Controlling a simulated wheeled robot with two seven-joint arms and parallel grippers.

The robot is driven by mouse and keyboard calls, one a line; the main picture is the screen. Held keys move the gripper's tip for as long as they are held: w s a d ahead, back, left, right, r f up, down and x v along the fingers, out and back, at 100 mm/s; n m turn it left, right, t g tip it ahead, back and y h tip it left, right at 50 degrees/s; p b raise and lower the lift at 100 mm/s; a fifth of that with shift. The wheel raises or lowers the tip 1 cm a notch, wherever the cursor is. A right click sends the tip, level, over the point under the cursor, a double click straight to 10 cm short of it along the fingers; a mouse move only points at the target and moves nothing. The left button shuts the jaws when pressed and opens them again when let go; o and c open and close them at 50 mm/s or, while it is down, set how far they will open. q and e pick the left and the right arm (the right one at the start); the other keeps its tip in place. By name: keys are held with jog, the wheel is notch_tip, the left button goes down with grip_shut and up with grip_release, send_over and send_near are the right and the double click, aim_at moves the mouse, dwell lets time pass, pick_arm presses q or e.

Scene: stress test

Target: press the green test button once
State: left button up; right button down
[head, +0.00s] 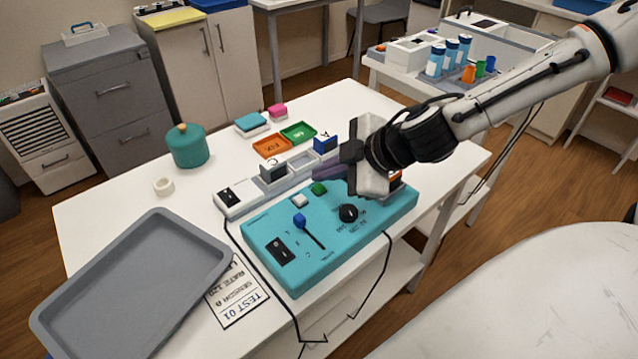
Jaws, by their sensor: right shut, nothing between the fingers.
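A white button (299,201), a blue-knobbed lever (300,221) and a black dial (348,213) share the same face. My right gripper (322,172) comes in from the right with its fingers shut and empty. Its tips are close to the green button, seemingly just above and behind it in the picture; I cannot tell whether they touch. My left gripper is not in view.
A grey tray (60,318) and a labelled paper (236,296) lie left of the box. A white fixture (232,197) sits behind it. Orange (270,146) and green (298,133) trays and a teal pot (187,147) stand farther back. Black cables hang at the front edge.

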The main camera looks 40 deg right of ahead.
notch_tip(320, 180, up, 5)
jog(key=p, duration=0.4)
dwell(0.8)
